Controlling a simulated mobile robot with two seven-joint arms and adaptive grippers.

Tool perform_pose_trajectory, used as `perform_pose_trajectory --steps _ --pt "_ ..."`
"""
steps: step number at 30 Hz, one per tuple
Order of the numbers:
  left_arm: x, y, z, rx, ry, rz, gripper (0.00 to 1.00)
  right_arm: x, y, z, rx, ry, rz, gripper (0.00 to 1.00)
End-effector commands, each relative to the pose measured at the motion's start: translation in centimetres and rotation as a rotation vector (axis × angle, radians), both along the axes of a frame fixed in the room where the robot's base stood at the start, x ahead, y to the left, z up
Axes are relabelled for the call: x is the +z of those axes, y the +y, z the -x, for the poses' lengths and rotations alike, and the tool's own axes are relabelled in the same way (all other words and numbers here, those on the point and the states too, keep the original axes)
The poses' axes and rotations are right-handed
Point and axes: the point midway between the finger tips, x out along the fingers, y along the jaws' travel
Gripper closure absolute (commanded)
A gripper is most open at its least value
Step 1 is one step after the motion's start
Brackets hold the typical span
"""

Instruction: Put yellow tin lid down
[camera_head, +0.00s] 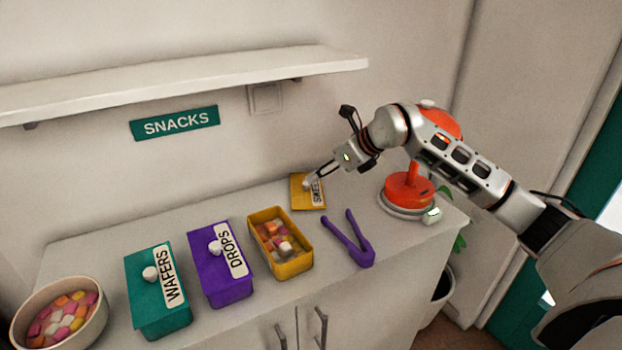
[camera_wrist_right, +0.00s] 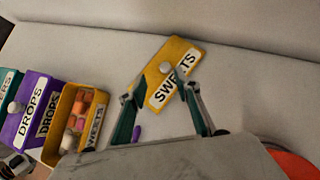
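The yellow tin lid (camera_head: 308,192), with a white knob and a SWEETS label, lies on the cabinet top behind the open yellow tin (camera_head: 281,262). In the right wrist view the lid (camera_wrist_right: 158,83) lies ahead of my fingers and partly between them. My right gripper (camera_head: 312,181) is over the lid close to its knob. Its two fingers (camera_wrist_right: 163,100) are spread, with the knob clear of them in the wrist view. The open tin holds orange, pink and white sweets and also shows in the wrist view (camera_wrist_right: 62,108).
Purple tongs (camera_head: 357,242) lie right of the tin. Closed purple DROPS (camera_head: 225,285) and teal WAFERS (camera_head: 160,312) tins and a bowl of sweets (camera_head: 95,338) stand left. A red device (camera_head: 408,190) stands right. A shelf (camera_head: 190,82) hangs above.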

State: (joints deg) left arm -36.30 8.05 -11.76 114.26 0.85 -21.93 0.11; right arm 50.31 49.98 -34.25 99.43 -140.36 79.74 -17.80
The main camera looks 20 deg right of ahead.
Motion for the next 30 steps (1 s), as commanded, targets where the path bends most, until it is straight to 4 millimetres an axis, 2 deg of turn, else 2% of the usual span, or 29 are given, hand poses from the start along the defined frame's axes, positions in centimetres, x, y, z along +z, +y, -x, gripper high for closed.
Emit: perform_pose_trajectory --steps 3,9,30 --pt "-0.2 0.0 0.2 0.0 0.005 0.0 0.6 1.6 -0.8 1.3 0.0 -0.003 0.003 0.68" --pt "-0.3 0.0 0.5 0.0 0.011 0.001 0.6 2.9 -1.3 2.6 0.0 -0.001 0.0 0.68" --pt "0.2 -0.1 0.1 0.0 0.0 0.002 0.6 3.2 -1.4 2.8 0.001 -0.001 -0.001 0.68"
